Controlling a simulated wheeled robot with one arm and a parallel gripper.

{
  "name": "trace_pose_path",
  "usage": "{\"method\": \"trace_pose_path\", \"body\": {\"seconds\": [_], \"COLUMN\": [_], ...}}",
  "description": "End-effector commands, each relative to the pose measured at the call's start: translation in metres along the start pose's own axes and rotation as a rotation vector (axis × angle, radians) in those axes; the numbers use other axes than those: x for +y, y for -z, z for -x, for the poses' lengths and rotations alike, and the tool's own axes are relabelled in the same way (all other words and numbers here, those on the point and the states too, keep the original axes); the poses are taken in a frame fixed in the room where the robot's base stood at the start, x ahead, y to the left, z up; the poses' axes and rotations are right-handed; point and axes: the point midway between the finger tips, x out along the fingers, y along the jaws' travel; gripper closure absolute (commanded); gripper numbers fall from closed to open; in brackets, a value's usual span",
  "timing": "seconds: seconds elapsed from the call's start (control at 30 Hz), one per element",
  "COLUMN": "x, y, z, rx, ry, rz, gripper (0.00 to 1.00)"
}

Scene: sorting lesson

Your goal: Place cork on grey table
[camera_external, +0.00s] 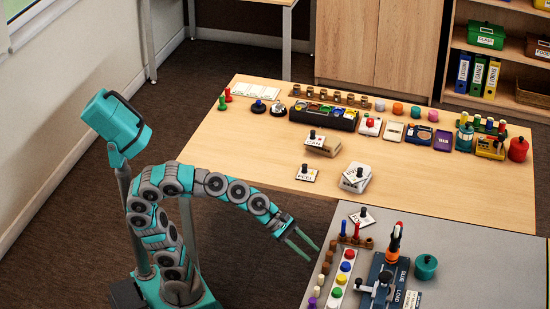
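The grey table (480,272) fills the lower right. More small brown pieces (337,97) stand in a row at the back of the wooden table, and these may be corks too. My gripper (313,254) is just left of the grey table's left edge, near the brown row.
The wooden table (250,135) behind holds several pots, a black tray (323,115) and labelled cards with black knobs. On the grey table, a dark blue GLUE LOAD device (383,285), a strip of coloured knobs (342,280) and a teal pot (426,267) stand close together. Its right side is clear.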

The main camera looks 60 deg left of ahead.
Motion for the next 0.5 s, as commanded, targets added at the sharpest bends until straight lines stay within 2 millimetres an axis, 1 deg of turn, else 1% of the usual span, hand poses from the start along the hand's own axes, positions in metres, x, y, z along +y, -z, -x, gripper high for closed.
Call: {"method": "trace_pose_path", "body": {"seconds": [0.03, 0.07, 0.1, 0.17, 0.2, 0.27, 0.3, 0.37, 0.4, 0.47, 0.5], "x": [-0.001, -0.005, -0.010, -0.020, -0.027, -0.040, -0.048, -0.064, -0.074, -0.090, -0.100], "y": [0.033, 0.052, 0.078, 0.117, 0.143, 0.180, 0.204, 0.239, 0.261, 0.290, 0.306], "z": [0.005, 0.008, 0.013, 0.024, 0.032, 0.047, 0.058, 0.077, 0.091, 0.113, 0.127], "rx": [0.066, 0.104, 0.152, 0.220, 0.258, 0.304, 0.329, 0.351, 0.356, 0.348, 0.335], "ry": [0.024, 0.052, 0.090, 0.168, 0.225, 0.325, 0.395, 0.516, 0.600, 0.727, 0.806], "rz": [-0.123, -0.209, -0.321, -0.483, -0.586, -0.737, -0.834, -0.967, -1.051, -1.162, -1.227], "gripper": [0.61, 0.61, 0.61, 0.61, 0.61, 0.61, 0.61, 0.61, 0.61, 0.61, 0.61]}}
